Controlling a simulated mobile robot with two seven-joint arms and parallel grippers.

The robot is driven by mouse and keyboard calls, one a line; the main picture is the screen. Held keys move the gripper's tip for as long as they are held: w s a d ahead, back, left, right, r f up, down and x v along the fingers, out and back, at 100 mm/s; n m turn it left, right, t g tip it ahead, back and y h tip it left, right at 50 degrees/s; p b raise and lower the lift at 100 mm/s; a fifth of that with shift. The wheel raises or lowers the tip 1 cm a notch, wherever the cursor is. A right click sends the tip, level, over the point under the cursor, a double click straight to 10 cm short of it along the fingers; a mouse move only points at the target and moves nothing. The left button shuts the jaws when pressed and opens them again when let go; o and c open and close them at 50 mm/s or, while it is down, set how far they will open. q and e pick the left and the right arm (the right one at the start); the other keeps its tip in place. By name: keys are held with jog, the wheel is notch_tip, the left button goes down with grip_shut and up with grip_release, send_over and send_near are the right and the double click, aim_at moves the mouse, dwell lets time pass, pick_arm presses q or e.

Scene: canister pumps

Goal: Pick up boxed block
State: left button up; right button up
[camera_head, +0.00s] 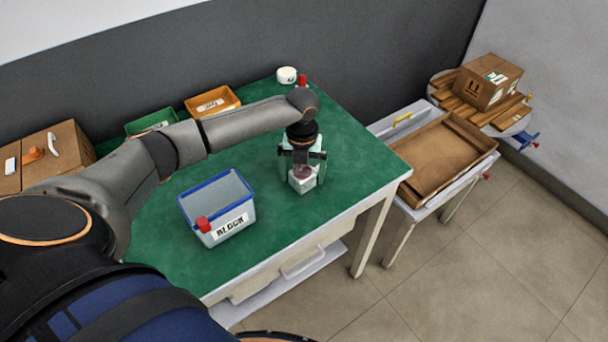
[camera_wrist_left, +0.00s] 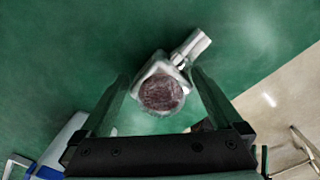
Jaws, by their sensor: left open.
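A small whitish block-like piece (camera_head: 301,184) with a dark reddish round top stands on the green table, near its right part. In the left wrist view the piece (camera_wrist_left: 162,93) has a pale spout-like part sticking out to the upper right. My left gripper (camera_head: 302,170) is open and points down over it, with one finger on each side. In the wrist view the left gripper's fingers (camera_wrist_left: 160,82) flank the piece; I cannot tell whether they touch it. A clear bin (camera_head: 226,222) with a blue rim, a red clip and a "BLOCK" label stands to the left. My right gripper is not in view.
The green table (camera_head: 265,262) has free room around the piece. An orange tray (camera_head: 212,102), a green tray (camera_head: 150,122) and a white round item (camera_head: 287,75) are at the back. A brown wooden tray (camera_head: 446,157) is on a side table at the right.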

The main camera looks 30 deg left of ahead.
pick_arm(q)
jog(key=shift+f, duration=0.15)
jog(key=c, duration=1.4)
jog(key=shift+c, duration=0.2)
